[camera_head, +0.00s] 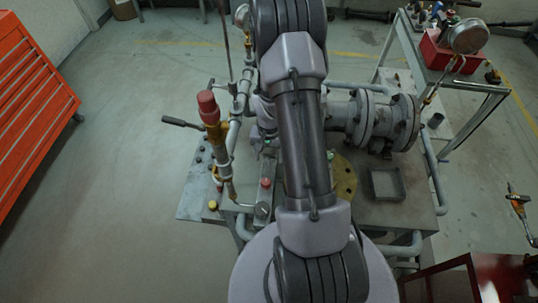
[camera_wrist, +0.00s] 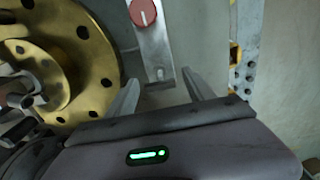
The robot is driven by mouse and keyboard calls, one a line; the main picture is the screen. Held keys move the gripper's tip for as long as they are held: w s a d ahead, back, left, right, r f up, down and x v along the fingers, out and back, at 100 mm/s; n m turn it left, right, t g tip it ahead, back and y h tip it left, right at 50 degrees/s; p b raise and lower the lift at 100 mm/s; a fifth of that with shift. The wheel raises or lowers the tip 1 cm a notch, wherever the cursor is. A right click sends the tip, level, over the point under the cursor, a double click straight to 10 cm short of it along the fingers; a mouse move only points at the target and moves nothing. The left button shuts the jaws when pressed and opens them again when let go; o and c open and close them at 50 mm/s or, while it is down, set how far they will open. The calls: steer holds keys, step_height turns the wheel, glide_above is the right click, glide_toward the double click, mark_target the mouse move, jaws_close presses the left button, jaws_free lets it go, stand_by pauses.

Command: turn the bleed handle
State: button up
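I cannot tell for sure which part is the bleed handle. A dark lever (camera_head: 183,123) sticks out left of the red-capped brass fitting (camera_head: 208,108) on the bench. A red round knob (camera_head: 265,183) sits on a narrow grey box (camera_head: 263,208) in the head view. In the wrist view a red knob (camera_wrist: 143,12) with a white mark sits on a grey plate (camera_wrist: 155,47), beyond my fingertips. My gripper (camera_wrist: 161,76) is open, its two fingers apart with nothing visibly held between them. My own arm hides the gripper in the head view.
A brass flange (camera_wrist: 75,60) with bolt holes lies close left of my gripper. Grey flanged piping (camera_head: 372,120) and a dark square tray (camera_head: 383,183) are on the bench's right. An orange cabinet (camera_head: 30,105) stands far left; the floor between is clear.

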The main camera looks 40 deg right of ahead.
jaws_close()
steer(key=shift+n, duration=0.4)
steer(key=n, duration=0.7)
steer(key=shift+n+b, duration=0.3)
steer(key=n, duration=0.4)
steer(key=shift+n, duration=2.1)
steer(key=shift+w+n+p, duration=0.1)
steer(key=shift+n+p, duration=0.2)
